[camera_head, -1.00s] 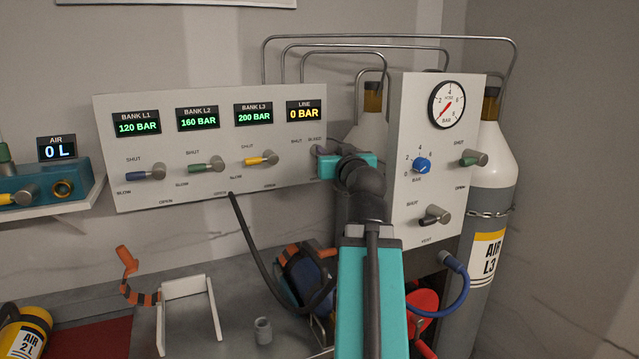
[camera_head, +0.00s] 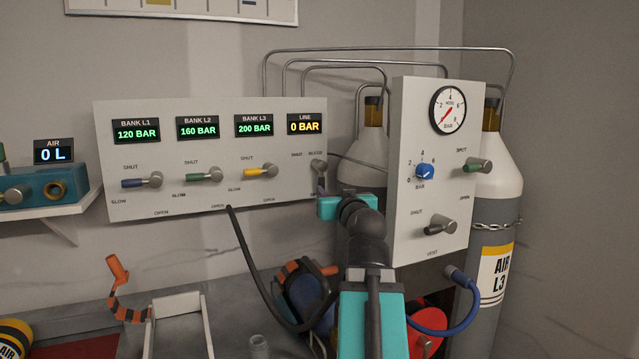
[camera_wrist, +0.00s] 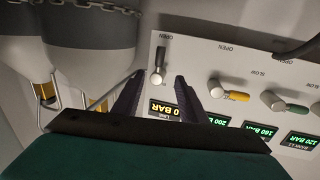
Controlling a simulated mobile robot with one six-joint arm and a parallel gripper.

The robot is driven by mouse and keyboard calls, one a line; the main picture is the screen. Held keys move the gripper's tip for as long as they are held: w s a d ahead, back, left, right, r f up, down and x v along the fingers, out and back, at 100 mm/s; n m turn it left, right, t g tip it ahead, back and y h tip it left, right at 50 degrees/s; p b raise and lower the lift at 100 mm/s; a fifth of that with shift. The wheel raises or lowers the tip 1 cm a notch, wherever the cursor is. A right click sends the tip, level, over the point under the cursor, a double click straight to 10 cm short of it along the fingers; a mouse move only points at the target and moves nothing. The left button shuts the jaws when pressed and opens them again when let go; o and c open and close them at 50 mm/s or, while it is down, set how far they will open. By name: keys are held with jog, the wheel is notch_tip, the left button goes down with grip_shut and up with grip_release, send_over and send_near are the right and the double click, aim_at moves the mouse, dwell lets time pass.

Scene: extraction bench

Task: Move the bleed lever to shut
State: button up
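The LINE display (camera_head: 304,123) reads 0 BAR. Blue, green and yellow bank levers (camera_head: 260,171) lie to the left. The regulator panel (camera_head: 432,150) stands close on the right, with gas cylinders (camera_head: 487,185) behind it. Thin pipes arch above. A black hose hangs below the bank panel.

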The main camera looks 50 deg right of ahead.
aim_at(322, 181)
jog(key=shift+w+d+r+p, duration=0.1)
jog(key=shift+w+d+p, duration=0.1)
jog(key=shift+p, duration=0.3)
jog(key=p+x, duration=0.6)
jog(key=p, duration=0.6)
jog(key=shift+w, duration=0.15)
dwell(0.3)
jog(key=p+x, duration=0.1)
jog(key=p, duration=0.3)
jog(key=shift+w+d, duration=0.2)
jog(key=shift+p+x, duration=0.6)
jog(key=shift+x, duration=2.15)
jog(key=shift+c, duration=0.5)
